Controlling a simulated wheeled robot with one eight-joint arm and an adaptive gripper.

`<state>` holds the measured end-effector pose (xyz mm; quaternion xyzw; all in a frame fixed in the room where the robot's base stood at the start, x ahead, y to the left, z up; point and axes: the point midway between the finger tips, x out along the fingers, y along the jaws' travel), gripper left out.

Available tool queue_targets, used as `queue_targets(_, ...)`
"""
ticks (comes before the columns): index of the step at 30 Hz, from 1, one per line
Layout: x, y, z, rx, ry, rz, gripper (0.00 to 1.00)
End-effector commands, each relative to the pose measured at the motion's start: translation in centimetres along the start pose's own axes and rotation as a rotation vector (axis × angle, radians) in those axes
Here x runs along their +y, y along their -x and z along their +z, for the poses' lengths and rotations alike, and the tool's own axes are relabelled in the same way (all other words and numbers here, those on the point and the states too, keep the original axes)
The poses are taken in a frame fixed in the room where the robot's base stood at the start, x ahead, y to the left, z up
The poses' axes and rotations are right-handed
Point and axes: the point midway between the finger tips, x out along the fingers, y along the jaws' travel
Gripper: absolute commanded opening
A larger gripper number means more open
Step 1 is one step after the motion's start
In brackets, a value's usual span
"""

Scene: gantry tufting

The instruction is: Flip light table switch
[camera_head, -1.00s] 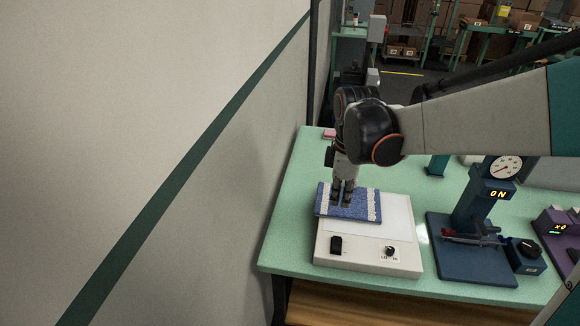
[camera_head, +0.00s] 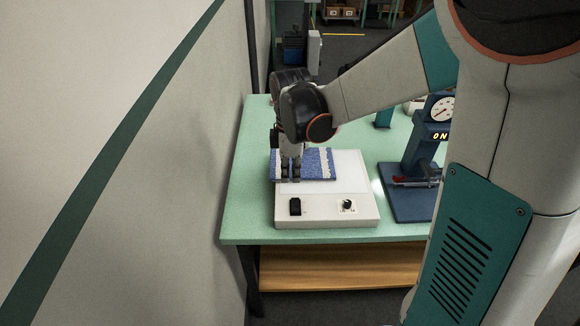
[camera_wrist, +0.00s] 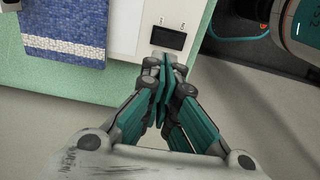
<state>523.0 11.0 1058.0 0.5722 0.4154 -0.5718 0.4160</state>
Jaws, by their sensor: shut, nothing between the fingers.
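The light table (camera_head: 330,215) is a low white box on the green bench, its top panel pale. Its black rocker switch (camera_head: 295,207) is at the left of its front strip, and a round knob (camera_head: 347,204) is to the right. A blue woven swatch (camera_head: 317,163) with white bands lies on the back left of the box. My gripper (camera_head: 290,176) points down just behind the switch. In the wrist view my shut, empty fingertips (camera_wrist: 165,62) are close to the dark switch (camera_wrist: 168,38); I cannot tell whether they touch it.
The green bench (camera_head: 250,195) has a blue gauge stand (camera_head: 410,165) with an "ON" display to the right of the light table. A pale wall (camera_head: 190,180) runs close along the left. Bare bench top lies left of the box.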

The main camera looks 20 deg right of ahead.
Motion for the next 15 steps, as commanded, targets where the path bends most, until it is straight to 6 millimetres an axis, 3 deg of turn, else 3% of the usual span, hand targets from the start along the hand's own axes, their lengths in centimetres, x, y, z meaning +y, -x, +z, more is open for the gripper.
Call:
queue_targets(1,0.1,-1.4,0.0,0.0,0.0,0.0,0.0)
queue_targets(6,0.0,-4.6,0.0,0.0,0.0,0.0,0.0)
queue_targets(15,0.0,-8.1,0.0,0.0,0.0,0.0,0.0)
